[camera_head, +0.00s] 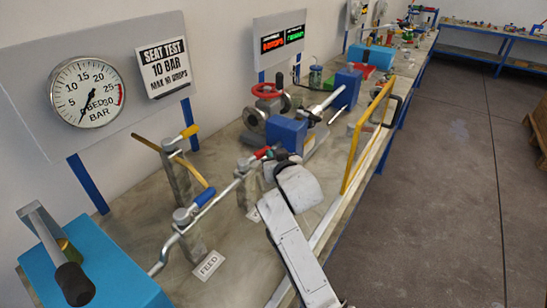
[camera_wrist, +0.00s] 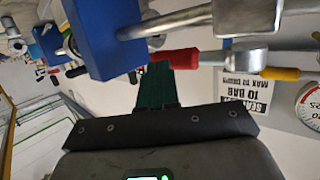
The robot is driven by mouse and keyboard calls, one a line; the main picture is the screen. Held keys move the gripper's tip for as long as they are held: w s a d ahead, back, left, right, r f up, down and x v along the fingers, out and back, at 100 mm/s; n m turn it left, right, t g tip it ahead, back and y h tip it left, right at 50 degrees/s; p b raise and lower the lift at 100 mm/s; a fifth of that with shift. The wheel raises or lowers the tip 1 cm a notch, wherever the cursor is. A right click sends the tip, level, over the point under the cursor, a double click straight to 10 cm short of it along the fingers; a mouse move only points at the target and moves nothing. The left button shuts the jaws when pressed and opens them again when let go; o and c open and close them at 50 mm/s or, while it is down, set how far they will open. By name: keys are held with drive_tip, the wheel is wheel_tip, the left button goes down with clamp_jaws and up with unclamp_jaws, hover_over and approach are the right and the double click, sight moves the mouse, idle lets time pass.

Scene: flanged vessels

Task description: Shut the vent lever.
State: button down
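Three hand levers show in the head view: a blue one (camera_head: 204,199) beside a FEED plate (camera_head: 208,265), a red one (camera_head: 262,153) in the middle of the pipework, and a yellow one (camera_head: 189,131) further back. No readable plate tells me which is the vent lever. My gripper (camera_head: 283,156) is close beside the red lever, partly hidden by my wrist. In the wrist view the red lever (camera_wrist: 178,60) lies across the tip of my dark green finger (camera_wrist: 156,84). Contact and the finger gap cannot be made out. The yellow lever (camera_wrist: 279,73) is to its right.
A blue block (camera_wrist: 103,35) and a metal rod (camera_wrist: 165,22) are close to my gripper. A yellow frame (camera_head: 365,137) stands on the bench's right edge. A red handwheel valve (camera_head: 269,91) is behind. A pressure gauge (camera_head: 87,92) is at left. Floor at right is clear.

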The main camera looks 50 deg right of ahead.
drive_tip(key=shift+w+d, duration=0.5)
drive_tip(key=shift+w, duration=0.3)
idle(0.4)
